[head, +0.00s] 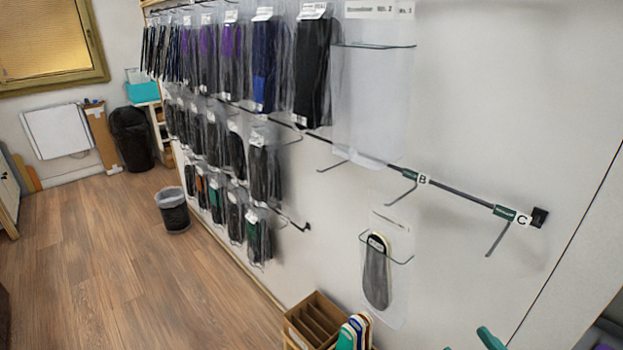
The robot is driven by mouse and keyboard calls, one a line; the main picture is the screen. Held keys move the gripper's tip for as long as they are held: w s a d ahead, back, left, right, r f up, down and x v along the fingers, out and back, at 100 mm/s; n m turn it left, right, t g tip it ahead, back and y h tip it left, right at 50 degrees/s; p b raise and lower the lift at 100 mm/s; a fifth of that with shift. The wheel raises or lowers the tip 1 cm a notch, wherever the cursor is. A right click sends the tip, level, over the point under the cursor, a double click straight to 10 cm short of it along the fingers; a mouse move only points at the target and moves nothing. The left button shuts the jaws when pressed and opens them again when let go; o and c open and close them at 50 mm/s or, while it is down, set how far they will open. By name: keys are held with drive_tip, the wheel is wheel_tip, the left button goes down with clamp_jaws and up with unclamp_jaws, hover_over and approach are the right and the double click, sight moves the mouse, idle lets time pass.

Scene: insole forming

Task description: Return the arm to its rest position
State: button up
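My arm and gripper do not show clearly in the head view. Two small teal pieces (490,339) poke up at the bottom edge, right of the middle. They are cut off by the frame, and I cannot tell what they belong to. No gripper fingers can be made out, and nothing held is visible.
A wall rack (455,191) carries several packaged insoles, with hooks labelled B and C empty. One packed insole (377,272) hangs lower down. A cardboard box (316,318) and upright insoles (354,332) stand below. A wastebasket (173,211) and black bin (131,138) stand left; the wooden floor (90,250) is open.

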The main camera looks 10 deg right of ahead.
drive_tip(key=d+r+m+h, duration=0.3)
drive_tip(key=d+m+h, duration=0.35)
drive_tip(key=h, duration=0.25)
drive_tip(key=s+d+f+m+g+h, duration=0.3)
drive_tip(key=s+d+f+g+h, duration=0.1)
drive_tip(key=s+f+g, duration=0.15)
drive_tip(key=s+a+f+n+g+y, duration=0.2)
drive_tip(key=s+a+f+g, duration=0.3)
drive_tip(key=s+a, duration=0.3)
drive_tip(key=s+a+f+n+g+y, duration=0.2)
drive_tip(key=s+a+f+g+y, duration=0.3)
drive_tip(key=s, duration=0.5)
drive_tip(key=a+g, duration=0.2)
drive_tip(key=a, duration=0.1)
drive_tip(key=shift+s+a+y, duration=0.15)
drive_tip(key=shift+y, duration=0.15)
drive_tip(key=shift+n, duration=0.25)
